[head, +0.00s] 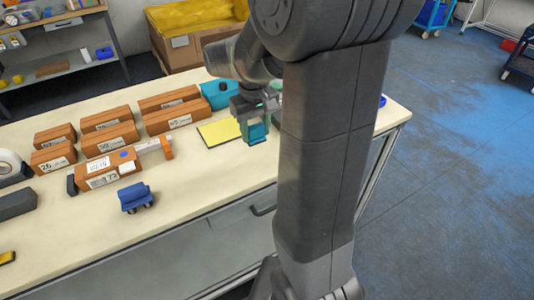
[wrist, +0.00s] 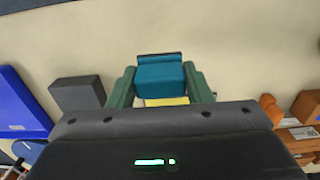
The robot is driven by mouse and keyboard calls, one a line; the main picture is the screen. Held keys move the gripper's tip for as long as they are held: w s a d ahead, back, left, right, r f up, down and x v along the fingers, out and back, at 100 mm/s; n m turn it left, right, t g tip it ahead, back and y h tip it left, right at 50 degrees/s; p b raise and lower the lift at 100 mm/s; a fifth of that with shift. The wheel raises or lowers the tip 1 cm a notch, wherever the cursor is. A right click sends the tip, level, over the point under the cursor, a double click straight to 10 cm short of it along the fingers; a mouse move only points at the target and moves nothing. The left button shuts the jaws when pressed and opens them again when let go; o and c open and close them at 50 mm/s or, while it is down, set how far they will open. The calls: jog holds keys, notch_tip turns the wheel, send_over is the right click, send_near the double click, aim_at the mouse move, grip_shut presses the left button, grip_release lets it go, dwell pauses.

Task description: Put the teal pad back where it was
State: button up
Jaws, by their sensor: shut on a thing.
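My gripper (head: 257,122) is shut on a teal pad (head: 257,134), seen in the head view above the worktop, just right of a flat yellow sheet with a dark edge (head: 219,132). In the wrist view the teal pad (wrist: 160,76) sits between the two green fingers of my gripper (wrist: 160,84). A strip of yellow (wrist: 166,102) shows below it there. I cannot tell whether the pad touches the worktop.
Brown labelled boxes (head: 110,138) stand on the worktop (head: 225,175) at the left. A teal box (head: 217,95) stands behind the yellow sheet. A blue item (head: 136,197) lies near the front edge. The front worktop right of it is clear.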

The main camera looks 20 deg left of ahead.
aim_at(255, 127)
jog(key=shift+a+f, duration=0.1)
jog(key=shift+f, duration=3.45)
jog(key=shift+f+b, duration=0.2)
jog(key=shift+b, duration=0.1)
jog(key=o, duration=1)
jog(key=shift+o, duration=0.2)
jog(key=shift+r, duration=0.1)
notch_tip(255, 127, up, 12)
jog(key=shift+r+p, duration=0.15)
jog(key=shift+p, duration=0.45)
